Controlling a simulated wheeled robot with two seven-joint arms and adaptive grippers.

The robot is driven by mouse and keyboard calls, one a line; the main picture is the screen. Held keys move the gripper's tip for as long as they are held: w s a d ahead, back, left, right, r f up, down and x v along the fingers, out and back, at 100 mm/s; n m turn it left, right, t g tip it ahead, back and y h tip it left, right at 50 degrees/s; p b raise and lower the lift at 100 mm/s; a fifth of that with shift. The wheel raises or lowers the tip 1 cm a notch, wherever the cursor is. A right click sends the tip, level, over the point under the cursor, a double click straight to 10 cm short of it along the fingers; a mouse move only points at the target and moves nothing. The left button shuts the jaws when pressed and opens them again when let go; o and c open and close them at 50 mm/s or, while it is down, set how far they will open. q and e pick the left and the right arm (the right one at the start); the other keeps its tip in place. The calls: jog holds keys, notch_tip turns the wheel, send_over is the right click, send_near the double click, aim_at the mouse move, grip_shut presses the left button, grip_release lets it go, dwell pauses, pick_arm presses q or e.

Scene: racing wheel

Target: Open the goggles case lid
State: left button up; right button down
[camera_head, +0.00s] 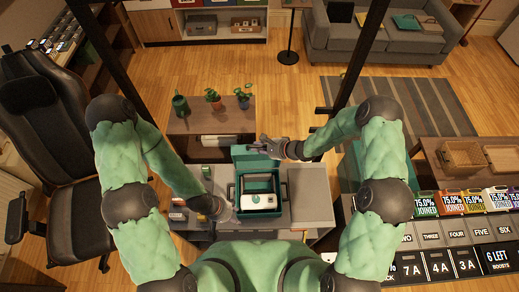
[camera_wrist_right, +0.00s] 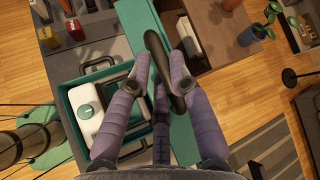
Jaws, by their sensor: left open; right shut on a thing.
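The teal goggles case (camera_head: 240,204) sits on the grey worktop with its lid (camera_head: 243,157) raised at the back. A white device with a green round spot (camera_head: 260,201) lies inside; it also shows in the right wrist view (camera_wrist_right: 86,113). My right gripper (camera_head: 275,148) is at the lid's top edge.
Small coloured items (camera_wrist_right: 74,28) stand on the worktop left of the case. Potted plants (camera_head: 213,98) stand on a brown table behind. A black chair (camera_head: 50,125) is at far left.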

pick_arm(q)
jog(key=shift+w+r, duration=0.3)
jog(key=shift+w, duration=0.2)
pick_arm(e)
jog(key=shift+w+r, duration=0.2)
jog(key=shift+w, duration=0.75)
jog(key=c, duration=1.1)
grip_release()
jog(key=shift+s, duration=0.1)
jog(key=v, duration=1.2)
pick_arm(q)
jog(key=shift+s+d, duration=0.1)
pick_arm(e)
jog(key=shift+s+d, duration=0.1)
jog(key=shift+d, duration=0.05)
